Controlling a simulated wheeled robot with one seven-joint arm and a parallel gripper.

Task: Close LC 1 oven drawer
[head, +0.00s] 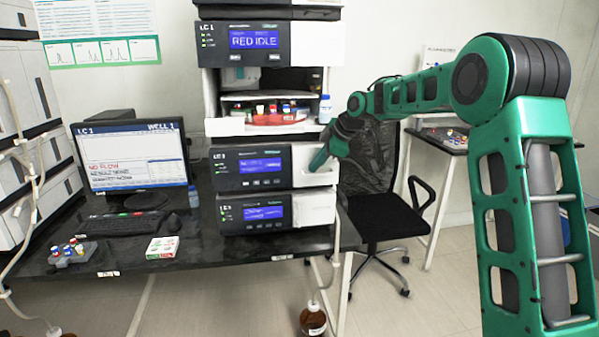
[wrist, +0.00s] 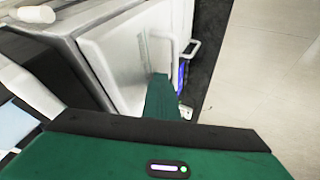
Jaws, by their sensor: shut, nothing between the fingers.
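The LC 1 module with a blue display (head: 252,166) is in the middle of the stack on the bench. Its white drawer front (head: 318,179) is at the right of the display; I cannot tell clearly whether it stands out from the module. My green gripper (head: 319,160) is shut and empty, with its tip at this white front. In the wrist view the gripper finger (wrist: 160,92) overlaps a white panel (wrist: 118,55) with a bar handle (wrist: 166,48). Whether the tip touches the panel is unclear.
A similar module (head: 255,213) with a white front sits directly below. An open bay (head: 265,108) with vials and a red tray is above. A monitor (head: 130,155) and keyboard stand left on the black bench (head: 210,262). A black chair (head: 375,190) is close behind my gripper.

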